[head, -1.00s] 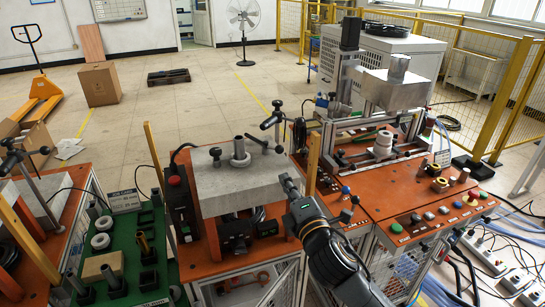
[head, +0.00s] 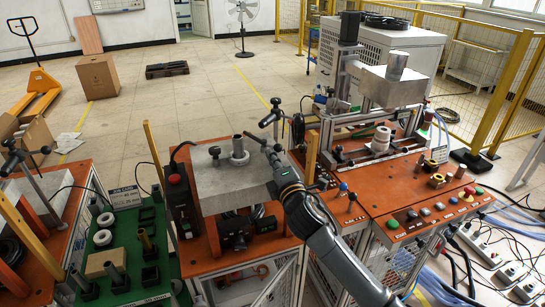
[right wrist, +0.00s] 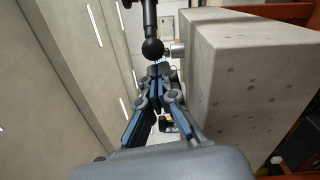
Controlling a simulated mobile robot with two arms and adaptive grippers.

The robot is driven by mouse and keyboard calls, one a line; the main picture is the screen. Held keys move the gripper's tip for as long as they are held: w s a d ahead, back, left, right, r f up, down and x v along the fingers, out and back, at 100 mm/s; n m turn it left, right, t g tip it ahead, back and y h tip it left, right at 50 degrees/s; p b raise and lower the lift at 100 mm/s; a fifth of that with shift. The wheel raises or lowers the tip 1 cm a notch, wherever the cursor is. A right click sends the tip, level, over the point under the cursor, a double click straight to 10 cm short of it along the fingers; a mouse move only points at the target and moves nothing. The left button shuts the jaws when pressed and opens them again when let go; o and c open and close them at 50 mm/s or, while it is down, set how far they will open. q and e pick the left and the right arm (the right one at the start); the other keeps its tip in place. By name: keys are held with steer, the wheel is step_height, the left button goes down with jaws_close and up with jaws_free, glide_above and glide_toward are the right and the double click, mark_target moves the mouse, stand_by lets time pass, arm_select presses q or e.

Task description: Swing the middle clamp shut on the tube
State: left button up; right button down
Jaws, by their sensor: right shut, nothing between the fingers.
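The tube (head: 238,146) stands upright in a collar on the grey block (head: 222,188) of the middle station. The middle clamp (head: 276,117) has a post with black-knobbed handles at the block's back right. A dark bar (head: 257,141) of it slants beside the tube, apart from it as far as I can tell. My right gripper (head: 273,156) is shut and empty at the block's right side, near the bar's end. In the right wrist view its closed fingertips (right wrist: 157,72) are just below a black ball knob (right wrist: 152,48); contact is unclear. My left gripper is out of view.
The right station (head: 380,142) with its grey press head and buttons stands close beside my right arm. A green parts board (head: 125,240) lies left of the block. Another clamp (head: 22,157) stands at far left. The floor behind is largely open.

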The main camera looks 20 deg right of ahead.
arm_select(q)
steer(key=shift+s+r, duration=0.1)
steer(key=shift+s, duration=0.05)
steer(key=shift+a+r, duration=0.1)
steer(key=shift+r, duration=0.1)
arm_select(e)
steer(key=shift+d+n+y, duration=0.3)
steer(key=shift+y, duration=0.1)
